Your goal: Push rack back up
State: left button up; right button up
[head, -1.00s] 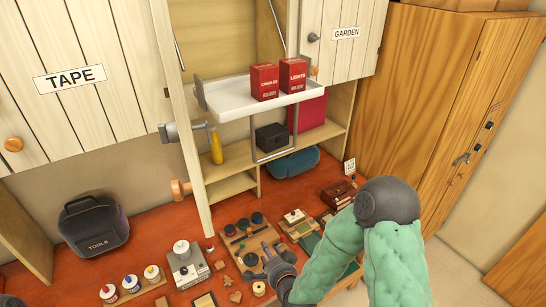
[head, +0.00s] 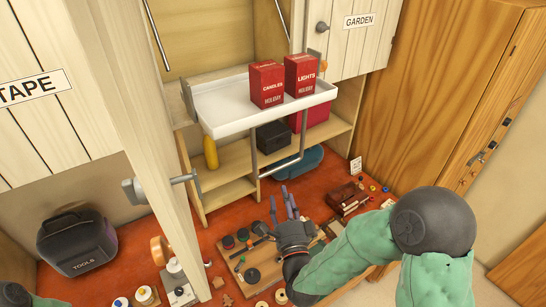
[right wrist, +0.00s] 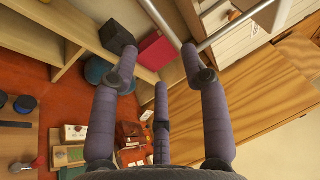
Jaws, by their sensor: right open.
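The pull-down rack (head: 222,120) is a white tray, lowered in front of the open cupboard. Two red boxes stand on it, one marked CANDLES (head: 267,86) and one marked LIGHTS (head: 300,77). Its grey metal handle (head: 284,169) hangs below the tray as a U-shaped bar. My right gripper (head: 282,200) is open and empty, fingers pointing up, below the handle in the head view. In the right wrist view the open fingers (right wrist: 158,60) reach towards grey bars (right wrist: 232,28); I cannot tell whether they touch. My left gripper is out of view.
A tall wooden cabinet (head: 440,90) stands at right.

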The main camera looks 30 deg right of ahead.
aim_at(277, 170)
pick_arm(q)
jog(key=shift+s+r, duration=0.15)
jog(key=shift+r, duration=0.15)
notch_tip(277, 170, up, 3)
jog(key=p, duration=0.3)
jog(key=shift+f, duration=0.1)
pick_arm(e)
jog(key=x, duration=1)
jog(key=shift+s+r, duration=0.1)
jog(key=shift+r, duration=0.2)
jog(key=shift+w, duration=0.2)
grip_shut()
